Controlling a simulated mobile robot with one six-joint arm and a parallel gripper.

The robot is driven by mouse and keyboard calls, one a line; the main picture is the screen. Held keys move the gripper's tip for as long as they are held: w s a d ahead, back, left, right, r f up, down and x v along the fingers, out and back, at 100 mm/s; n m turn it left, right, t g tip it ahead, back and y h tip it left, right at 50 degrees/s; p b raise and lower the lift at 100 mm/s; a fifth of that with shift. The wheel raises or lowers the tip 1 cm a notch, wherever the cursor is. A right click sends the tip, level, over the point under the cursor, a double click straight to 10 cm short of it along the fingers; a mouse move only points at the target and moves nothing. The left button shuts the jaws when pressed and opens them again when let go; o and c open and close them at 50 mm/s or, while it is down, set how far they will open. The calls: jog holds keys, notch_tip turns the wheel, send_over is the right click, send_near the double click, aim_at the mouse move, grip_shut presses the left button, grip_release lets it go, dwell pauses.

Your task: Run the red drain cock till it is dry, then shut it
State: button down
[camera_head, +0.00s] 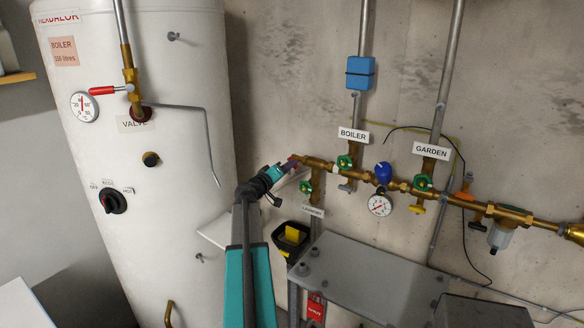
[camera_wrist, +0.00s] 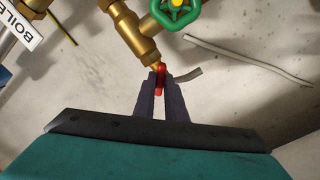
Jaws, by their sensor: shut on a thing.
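The red drain cock (camera_wrist: 160,78) shows as a small red handle at the end of a brass fitting (camera_wrist: 146,48) in the wrist view. My gripper (camera_wrist: 161,82) is shut on it, one dark finger on each side. In the head view my gripper (camera_head: 287,166) reaches the left end of the brass pipe run, and only a bit of red (camera_head: 293,158) shows there. A short grey stub (camera_wrist: 187,75) sticks out right of the fingers in the wrist view. I see no clear stream of water. I cannot tell whether the cock is open.
Green handwheels (camera_head: 345,161) and a pressure gauge (camera_head: 380,205) sit along the pipe to the right. The white boiler tank (camera_head: 150,230) stands left. A black container with a yellow part (camera_head: 291,236) is below the gripper, beside a grey bench top (camera_head: 365,280).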

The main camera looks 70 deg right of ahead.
jog(key=shift+m+b, duration=2.1)
jog(key=shift+b, duration=3.35)
jog(key=shift+f+m+b, duration=0.1)
jog(key=shift+m+b, duration=2.6)
jog(key=shift+b, duration=3.95)
jog(key=c, duration=1.7)
grip_release()
jog(key=shift+a, duration=0.1)
